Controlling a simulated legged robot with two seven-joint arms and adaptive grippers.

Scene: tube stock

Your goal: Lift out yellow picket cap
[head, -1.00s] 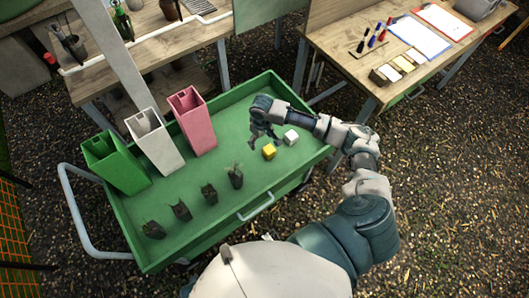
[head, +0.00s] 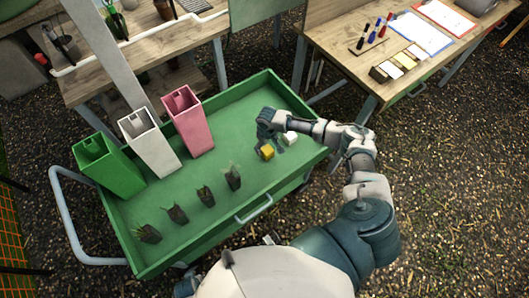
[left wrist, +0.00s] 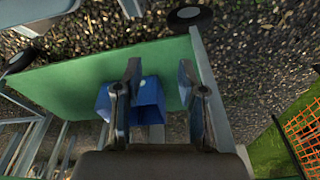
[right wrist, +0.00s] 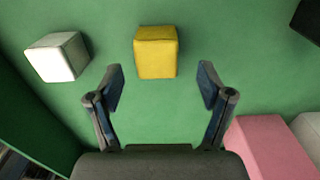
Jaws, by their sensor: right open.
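The yellow picket cap (head: 266,152), a small cube-like block, sits on the green cart floor near the right end. In the right wrist view the yellow cap (right wrist: 156,52) lies ahead of and between my fingertips, not gripped. My right gripper (right wrist: 161,76) is open and empty. In the head view my right gripper (head: 273,137) is low over the cart, close beside the yellow cap. A white cap (head: 290,138) stands next to it and also shows in the right wrist view (right wrist: 57,57). My left gripper (left wrist: 162,84) is open, seen only in the left wrist view.
Green (head: 108,168), white (head: 150,143) and pink (head: 188,121) upright bins stand along the cart's far side. Several dark seedling plugs (head: 205,196) line the near side. The cart rim (head: 262,212) surrounds the floor. A blue container (left wrist: 148,100) shows beyond my left fingers.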

